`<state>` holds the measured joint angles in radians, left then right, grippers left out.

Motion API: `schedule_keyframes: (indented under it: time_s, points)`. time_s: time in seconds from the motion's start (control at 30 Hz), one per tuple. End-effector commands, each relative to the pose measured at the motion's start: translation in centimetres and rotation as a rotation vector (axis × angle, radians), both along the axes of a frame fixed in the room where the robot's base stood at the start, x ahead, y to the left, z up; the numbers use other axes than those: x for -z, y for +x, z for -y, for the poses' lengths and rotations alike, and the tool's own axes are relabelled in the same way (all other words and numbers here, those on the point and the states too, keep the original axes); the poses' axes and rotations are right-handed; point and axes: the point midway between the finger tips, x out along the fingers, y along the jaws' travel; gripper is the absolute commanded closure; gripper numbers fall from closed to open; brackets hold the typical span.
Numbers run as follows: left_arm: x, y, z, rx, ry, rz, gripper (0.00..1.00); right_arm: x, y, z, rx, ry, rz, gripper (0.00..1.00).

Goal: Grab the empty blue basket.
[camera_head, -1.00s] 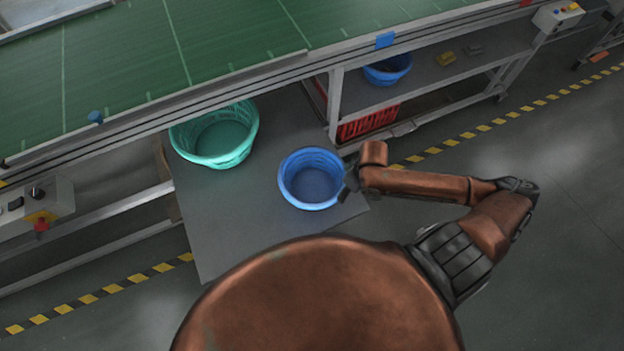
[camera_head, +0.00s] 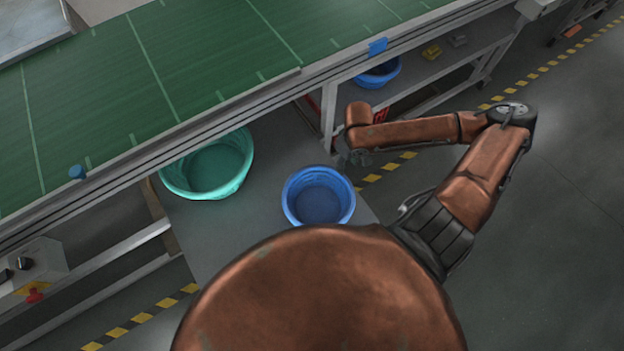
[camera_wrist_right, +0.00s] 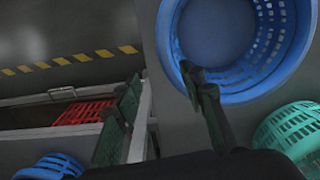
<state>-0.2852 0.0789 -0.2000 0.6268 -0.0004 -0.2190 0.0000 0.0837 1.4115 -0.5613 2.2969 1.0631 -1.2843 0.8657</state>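The blue basket (camera_head: 318,215) stands upright on the grey board beside the conveyor, and its inside looks empty. It also shows at the upper right of the right wrist view (camera_wrist_right: 168,45). My right gripper (camera_head: 356,158) is just off the basket's far right rim in the head view, partly hidden by its own arm. In the right wrist view the two dark fingers are apart with nothing gripped. One finger overlaps the basket's rim in the picture and the other is outside it. I cannot tell whether they touch it. My left gripper is out of view.
A teal basket (camera_head: 245,160) stands left of the blue one, partly under the green conveyor (camera_head: 90,95). A second blue basket (camera_head: 385,78) sits on the lower shelf, near a red crate (camera_wrist_right: 75,112). A control box (camera_head: 35,262) is at left. Floor at right is clear.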

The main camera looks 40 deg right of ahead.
Motion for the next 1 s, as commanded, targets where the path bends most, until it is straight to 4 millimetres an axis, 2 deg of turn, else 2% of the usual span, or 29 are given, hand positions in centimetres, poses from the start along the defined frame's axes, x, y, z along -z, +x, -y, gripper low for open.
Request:
schedule_keyframes:
  time_s: [0.1, 0.3, 0.37, 0.6, 0.87, 1.0]
  points:
    - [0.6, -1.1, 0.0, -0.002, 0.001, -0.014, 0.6, 1.6, 0.3, -0.5, -0.008, 0.003, -0.002, 0.63]
    - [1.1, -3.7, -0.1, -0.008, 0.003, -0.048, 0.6, 3.1, 0.5, -0.9, -0.016, 0.003, -0.001, 0.63]
    - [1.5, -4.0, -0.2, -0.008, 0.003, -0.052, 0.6, 3.9, 0.4, -1.1, -0.017, 0.003, -0.002, 0.63]
    - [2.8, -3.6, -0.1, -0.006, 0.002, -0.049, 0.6, 7.2, 0.2, -1.3, -0.015, 0.003, -0.001, 0.63]
    - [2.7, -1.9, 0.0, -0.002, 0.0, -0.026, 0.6, 7.2, 0.2, -1.2, -0.014, 0.001, 0.001, 0.63]
    - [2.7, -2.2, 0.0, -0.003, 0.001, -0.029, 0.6, 7.2, 0.2, -1.2, -0.014, 0.001, 0.001, 0.73]
